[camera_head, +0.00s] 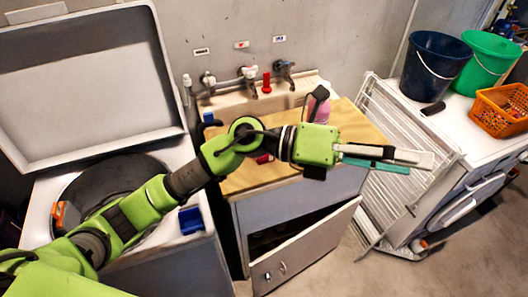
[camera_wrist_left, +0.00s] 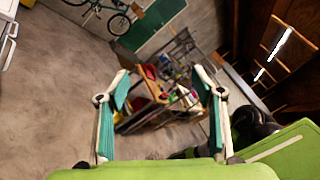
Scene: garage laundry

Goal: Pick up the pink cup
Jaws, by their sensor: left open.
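A pink object (camera_head: 320,108) stands at the back right of the wooden counter, partly hidden by my left arm; I cannot tell for sure if it is the cup or a bottle. A small red-pink thing (camera_head: 263,159) shows under my arm on the counter, mostly hidden. My left gripper (camera_head: 405,161) reaches right past the counter's edge, beside the drying rack. In the left wrist view its fingers (camera_wrist_left: 161,90) are wide apart with nothing between them. That view faces the room, with no pink cup I can make out. My right gripper is not in view.
The wooden counter (camera_head: 353,123) adjoins a sink with taps. A cabinet door (camera_head: 300,255) hangs open below. A white wire rack (camera_head: 385,140) leans right of it. Blue (camera_head: 434,66) and green (camera_head: 487,58) buckets and an orange basket (camera_head: 502,110) stand on a white machine. An open-lidded washer is left.

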